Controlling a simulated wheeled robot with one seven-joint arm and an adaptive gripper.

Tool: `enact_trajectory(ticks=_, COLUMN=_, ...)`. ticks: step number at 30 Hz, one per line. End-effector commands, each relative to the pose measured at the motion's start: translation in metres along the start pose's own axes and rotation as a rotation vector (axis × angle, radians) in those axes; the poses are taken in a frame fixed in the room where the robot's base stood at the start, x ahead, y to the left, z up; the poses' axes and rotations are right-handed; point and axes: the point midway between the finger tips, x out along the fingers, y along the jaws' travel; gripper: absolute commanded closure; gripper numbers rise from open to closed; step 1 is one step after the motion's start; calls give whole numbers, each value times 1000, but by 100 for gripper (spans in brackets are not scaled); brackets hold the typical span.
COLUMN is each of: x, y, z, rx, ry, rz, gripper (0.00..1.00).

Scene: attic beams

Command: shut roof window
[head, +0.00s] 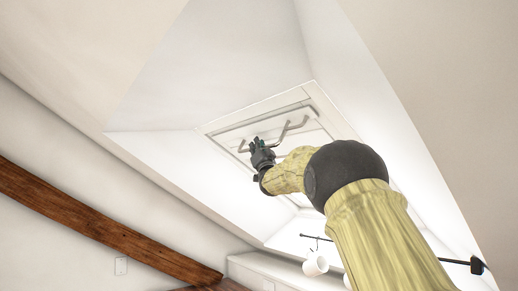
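The roof window (297,96) is a white-framed panel set at the end of a white sloped recess, in the upper middle of the head view. A grey bent metal bar handle (290,126) runs across its face. Whether the window is open or shut cannot be told from here. My gripper (256,146) is dark and raised to the left end of the handle. It overlaps the bar in the picture, but contact cannot be told. Its fingers are too small to show whether they are open or shut. My arm hides the lower right part of the window.
A dark rod (317,238) below the recess carries a hanging white mug (315,266). A white ledge (258,270) lies under it. The recess left of my arm is clear.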

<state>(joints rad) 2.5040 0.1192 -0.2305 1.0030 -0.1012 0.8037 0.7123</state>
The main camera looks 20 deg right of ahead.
Motion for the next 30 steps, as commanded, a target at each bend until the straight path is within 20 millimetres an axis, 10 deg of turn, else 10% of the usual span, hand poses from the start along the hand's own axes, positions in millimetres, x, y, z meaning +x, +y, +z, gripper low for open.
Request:
enact_trajectory(ticks=3, x=-1, y=0, z=3, rx=0, ry=-3, rz=-1, gripper=65)
enact_trajectory(ticks=17, x=-6, y=1, z=1, rx=0, ry=-2, rz=1, gripper=65)
enact_trajectory(ticks=30, x=-58, y=1, z=2, rx=0, ry=-3, rz=2, gripper=65)
